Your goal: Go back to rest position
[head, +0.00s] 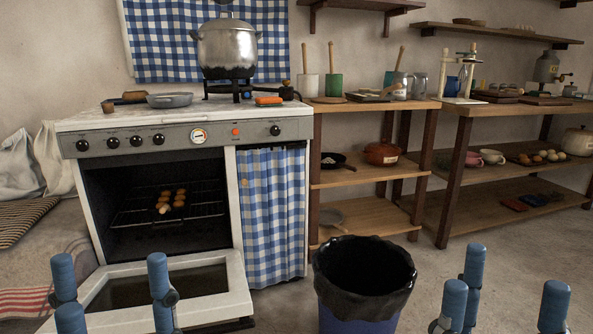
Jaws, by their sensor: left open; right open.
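My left gripper (112,282) shows at the bottom left, its blue fingers spread apart with nothing between them. In the picture it overlaps the lowered oven door (205,281). My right gripper (507,292) shows at the bottom right in front of the floor. Its blue fingers are also spread and empty. Both grippers point upward in the picture, and only their finger ends show. My wrists and arms are cut off by the lower edge.
The white stove (293,127) has its oven open, with several small browned pieces (171,200) on the rack. A black-lined bin (362,255) stands on the floor between my grippers. Wooden shelves (376,179) with kitchenware line the wall. Floor is bare right of the bin.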

